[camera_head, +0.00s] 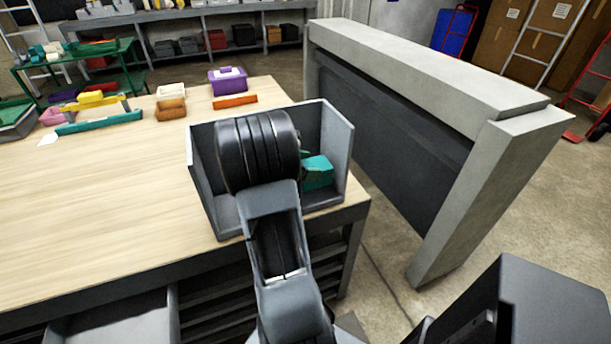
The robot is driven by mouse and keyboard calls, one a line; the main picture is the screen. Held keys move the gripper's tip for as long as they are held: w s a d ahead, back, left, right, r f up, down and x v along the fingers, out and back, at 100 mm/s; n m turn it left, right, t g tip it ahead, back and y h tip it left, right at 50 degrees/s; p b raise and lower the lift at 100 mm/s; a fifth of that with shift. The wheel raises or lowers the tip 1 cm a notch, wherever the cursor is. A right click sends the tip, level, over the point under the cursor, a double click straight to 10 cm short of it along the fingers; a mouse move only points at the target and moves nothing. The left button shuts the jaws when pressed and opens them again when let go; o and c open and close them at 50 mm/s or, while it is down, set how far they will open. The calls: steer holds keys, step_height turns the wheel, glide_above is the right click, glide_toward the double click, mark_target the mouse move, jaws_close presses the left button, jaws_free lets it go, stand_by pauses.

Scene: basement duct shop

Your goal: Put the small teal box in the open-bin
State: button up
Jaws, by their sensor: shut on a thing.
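The small teal box (318,173) shows in the right part of the grey open-bin (340,135), below the level of its rim. The open-bin stands at the right front corner of the wooden workbench. My arm reaches over the bin's front and hides much of its inside. My gripper (306,168) is mostly hidden behind my arm's dark wrist, at the left side of the teal box, and is shut on it. I cannot tell whether the box touches the bin's floor.
A grey concrete partition (430,80) stands close to the right of the bench. Behind the bin are a purple box (228,80) and an orange bar (235,101). The bench's left front is clear.

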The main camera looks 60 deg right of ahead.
steer(key=shift+f, duration=1.45)
steer(key=shift+f, duration=0.15)
steer(key=shift+f+b, duration=0.5)
steer(key=o, duration=1)
steer(key=shift+r, duration=0.25)
steer(key=shift+r+p+v, duration=0.2)
steer(key=shift+v, duration=1.75)
steer(key=shift+r+p+v, duration=0.15)
steer(key=shift+p+v, duration=0.05)
steer(key=shift+v, duration=1.8)
steer(key=shift+s+d, duration=0.1)
steer(key=shift+d, duration=0.05)
